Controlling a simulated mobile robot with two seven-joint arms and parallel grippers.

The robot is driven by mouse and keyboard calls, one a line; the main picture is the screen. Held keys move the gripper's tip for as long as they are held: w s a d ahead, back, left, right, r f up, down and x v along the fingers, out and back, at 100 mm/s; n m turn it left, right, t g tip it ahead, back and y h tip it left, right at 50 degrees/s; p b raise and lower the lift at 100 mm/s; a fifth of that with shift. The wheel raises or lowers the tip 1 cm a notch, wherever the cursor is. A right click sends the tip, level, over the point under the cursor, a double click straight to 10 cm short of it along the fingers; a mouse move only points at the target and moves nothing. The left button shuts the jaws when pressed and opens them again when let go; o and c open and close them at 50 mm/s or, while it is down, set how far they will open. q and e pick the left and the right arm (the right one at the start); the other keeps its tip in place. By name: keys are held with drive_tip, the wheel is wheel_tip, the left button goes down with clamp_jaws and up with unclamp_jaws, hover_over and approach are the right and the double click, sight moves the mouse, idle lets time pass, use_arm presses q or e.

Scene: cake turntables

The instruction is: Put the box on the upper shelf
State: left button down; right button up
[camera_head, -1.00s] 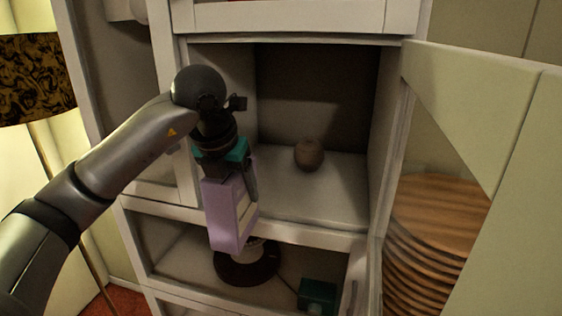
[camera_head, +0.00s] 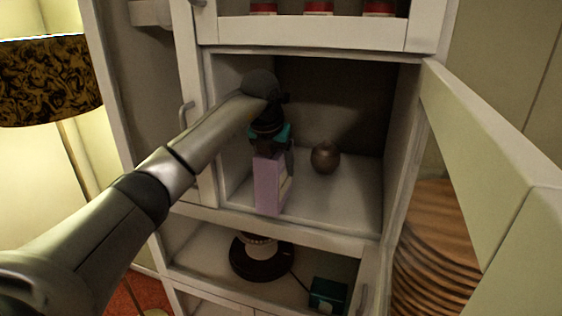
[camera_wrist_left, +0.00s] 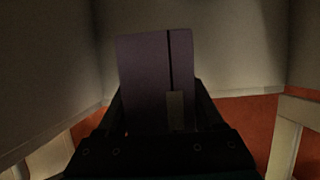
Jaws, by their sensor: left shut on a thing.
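The box (camera_head: 268,187) is pale purple and upright, hanging below my left gripper (camera_head: 270,152). The gripper is shut on the box's upper part. In the left wrist view the box (camera_wrist_left: 150,75) stands between the dark fingers (camera_wrist_left: 160,120). In the head view the box is at the front left of the open upper shelf (camera_head: 345,205). I cannot tell if its bottom touches the shelf. My right gripper is in neither view.
A round brown pot (camera_head: 325,157) stands on the shelf, right of the box. The lower compartment holds a dark round-based object (camera_head: 262,258) and a green box (camera_head: 328,294). A patterned lamp (camera_head: 48,80) is at left.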

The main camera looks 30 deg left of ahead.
use_arm(q)
drive_tip(key=shift+w+a+r+p, duration=0.1)
drive_tip(key=shift+w+a+p, duration=0.1)
drive_tip(key=shift+w, duration=0.4)
drive_tip(key=shift+w+a+f+p, duration=0.1)
drive_tip(key=shift+w+p, duration=0.15)
drive_tip(key=shift+w, duration=0.35)
drive_tip(key=shift+w+a+r+p, duration=0.1)
drive_tip(key=shift+w+p, duration=0.1)
drive_tip(key=shift+w, duration=0.4)
drive_tip(key=shift+s+f+p, duration=0.1)
drive_tip(key=shift+f+p, duration=0.2)
drive_tip(key=shift+f, duration=0.5)
unclamp_jaws()
drive_tip(key=shift+f, duration=0.15)
